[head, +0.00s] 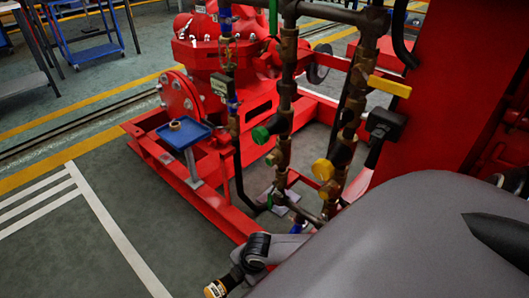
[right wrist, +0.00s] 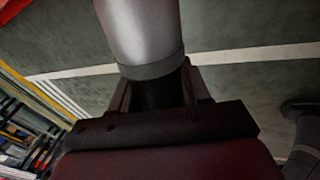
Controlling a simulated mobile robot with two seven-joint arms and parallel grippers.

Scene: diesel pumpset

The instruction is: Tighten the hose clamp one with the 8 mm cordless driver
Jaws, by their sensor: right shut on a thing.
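In the right wrist view my right gripper (right wrist: 158,92) is shut on the dark neck of a smooth grey cylindrical thing (right wrist: 142,32). It may be the cordless driver, but its working end is out of view. In the head view a grey and black part with an orange-ringed end (head: 215,289) shows low in the middle; I cannot tell what it is. Short blue pieces (head: 233,106) sit on the thin pipe of the pumpset. I cannot make out hose clamp one. My left gripper is not in view.
The red pumpset (head: 205,45) stands on a red base frame (head: 215,207). Upright brown pipes carry a green valve knob (head: 261,135) and a yellow handle (head: 389,86). A blue tray (head: 184,136) stands on a post. A red panel (head: 455,90) closes off the right.

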